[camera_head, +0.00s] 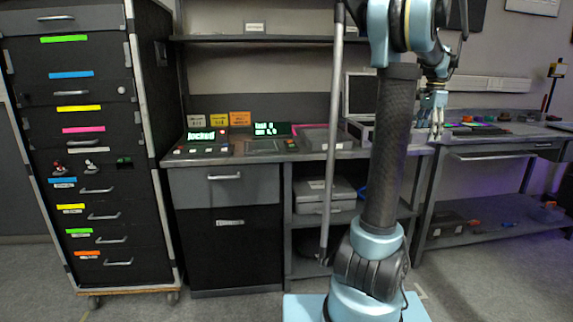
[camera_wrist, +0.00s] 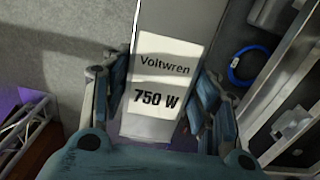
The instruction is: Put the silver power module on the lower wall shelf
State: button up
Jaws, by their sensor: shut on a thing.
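The silver power module (camera_wrist: 165,70) fills the middle of the wrist view, with a pale label reading "Voltwren" and "750 W". My gripper (camera_wrist: 152,92) has its fingers on both sides of it and is shut on it. In the head view my gripper (camera_head: 435,112) is at the right, over or in front of the right-hand bench; I cannot make out the module there. A dark wall shelf (camera_head: 265,39) runs above the left bench, with a small label on the wall above it. My arm hides its right part.
The left bench (camera_head: 310,153) carries control panels, signs and a grey box. A tall drawer cabinet (camera_head: 75,140) stands at the left. The right bench (camera_head: 500,133) holds small coloured items. A blue cable coil (camera_wrist: 243,66) shows in the wrist view. The visible shelf top looks mostly clear.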

jog(key=w+a+f+n, duration=0.4)
jog(key=a+f, duration=0.7)
jog(key=f, duration=0.3)
jog(key=w+a+f+n, duration=0.5)
jog(key=a+f, duration=0.6)
jog(key=f, duration=0.3)
jog(key=w+a+f+n, duration=0.5)
jog(key=a+f, duration=0.5)
jog(key=f, duration=0.4)
jog(key=shift+a+f+n, duration=0.4)
jog(key=shift+n, duration=0.6)
